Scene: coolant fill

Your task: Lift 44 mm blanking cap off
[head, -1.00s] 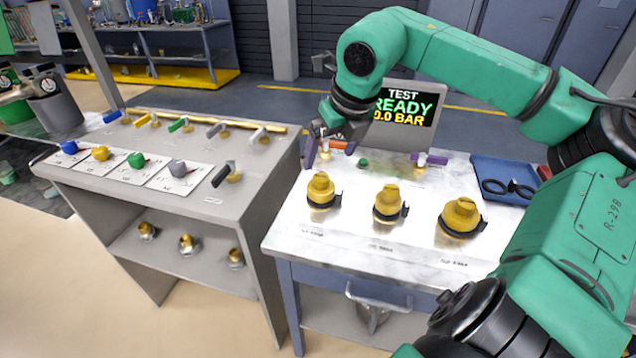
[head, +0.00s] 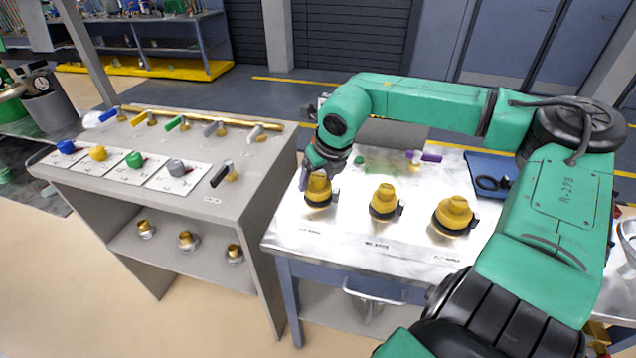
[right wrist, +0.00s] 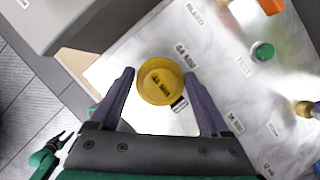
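The yellow blanking cap (head: 319,190) with a dark clip is the leftmost of three on the white bench top. In the right wrist view this cap (right wrist: 158,80) bears a marking that looks like 44 MM. My right gripper (head: 318,170) is over it, pointing down. In the right wrist view my right gripper (right wrist: 159,75) is open, with one purple-grey finger on each side of the cap; I cannot tell if they touch it. A small green and black shape at the lower left there looks like my left gripper (right wrist: 56,143); its fingers are too small to judge.
Two more yellow caps, middle (head: 386,202) and right (head: 454,214), stand beside it. Behind are a green button (right wrist: 263,51), a purple-handled valve (head: 424,157) and a grey display box (head: 392,133). A blue tray (head: 490,170) is at right, a valve bench (head: 240,210) at left.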

